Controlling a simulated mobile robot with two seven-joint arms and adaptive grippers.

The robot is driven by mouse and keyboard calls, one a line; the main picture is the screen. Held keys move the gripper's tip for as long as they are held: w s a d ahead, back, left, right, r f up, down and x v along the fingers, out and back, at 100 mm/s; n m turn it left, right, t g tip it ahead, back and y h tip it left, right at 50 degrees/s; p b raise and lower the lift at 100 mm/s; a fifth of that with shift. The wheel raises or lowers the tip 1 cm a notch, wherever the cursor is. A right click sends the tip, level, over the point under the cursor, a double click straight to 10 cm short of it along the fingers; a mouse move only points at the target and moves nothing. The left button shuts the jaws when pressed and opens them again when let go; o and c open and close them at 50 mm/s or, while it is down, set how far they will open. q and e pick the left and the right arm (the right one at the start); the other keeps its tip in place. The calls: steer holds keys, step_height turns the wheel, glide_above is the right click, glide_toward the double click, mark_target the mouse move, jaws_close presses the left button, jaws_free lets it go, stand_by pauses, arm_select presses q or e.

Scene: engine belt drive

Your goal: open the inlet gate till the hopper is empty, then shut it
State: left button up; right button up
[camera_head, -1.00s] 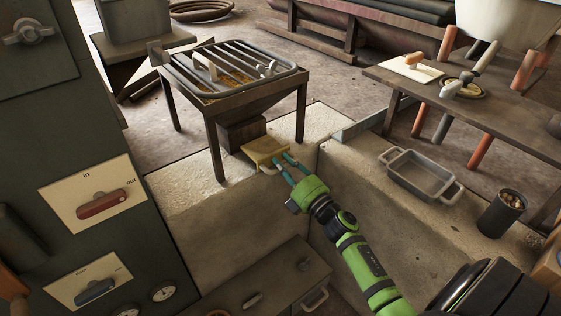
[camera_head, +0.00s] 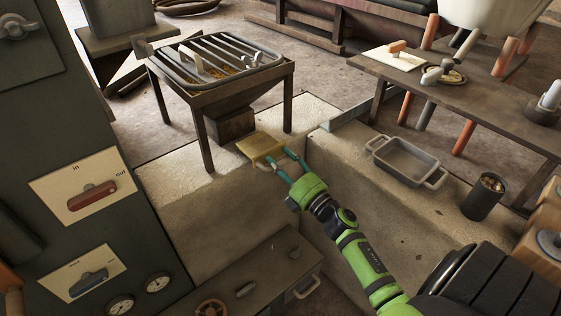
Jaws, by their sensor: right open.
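The hopper (camera_head: 218,93) stands on dark legs with a barred grille over its top. Some golden grain (camera_head: 226,72) shows beneath the bars; how deep it lies is hidden. The inlet gate, a yellowish plate (camera_head: 259,145), sticks out from the dark box under the hopper, toward my right arm. My right gripper (camera_head: 279,160) is open, its teal fingertips at the plate's outer edge, around or beside its pale handle; I cannot tell whether they touch. My left gripper is not in view.
A dark cabinet with a red lever (camera_head: 92,196) stands at the left. A grey tray (camera_head: 408,160) and a dark cup (camera_head: 484,196) rest on the concrete ledge at the right. A wooden bench (camera_head: 445,98) stands behind them. A low dark box (camera_head: 250,277) is below.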

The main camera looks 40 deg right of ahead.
steer(key=v, duration=1.1)
steer(key=shift+s, duration=0.25)
steer(key=shift+d+f, duration=0.1)
